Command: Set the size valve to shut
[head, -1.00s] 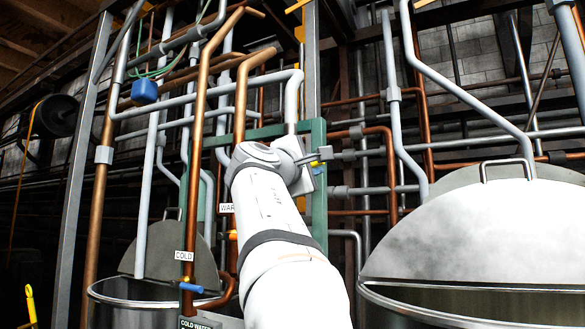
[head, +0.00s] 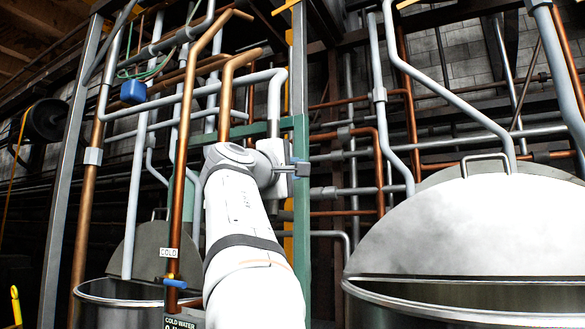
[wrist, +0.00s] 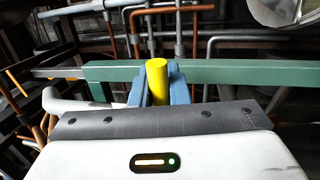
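A yellow round handle (wrist: 157,82) stands between the two blue-grey fingers of my gripper (wrist: 159,92) in the wrist view. The fingers lie close against both its sides with no clear gap. In the head view my gripper (head: 300,168) is in front of the green frame post (head: 301,215), and the yellow handle is hidden there. No label naming the size valve is readable, so I cannot confirm that this handle belongs to it. The valve's body and pipe connection are hidden behind my gripper.
A COLD label (head: 169,253) and a blue-handled valve (head: 175,283) are on the copper pipe at the left. Open lidded tanks stand at the left (head: 120,297) and right (head: 440,287). A green bar (wrist: 240,72) crosses just beyond my fingers.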

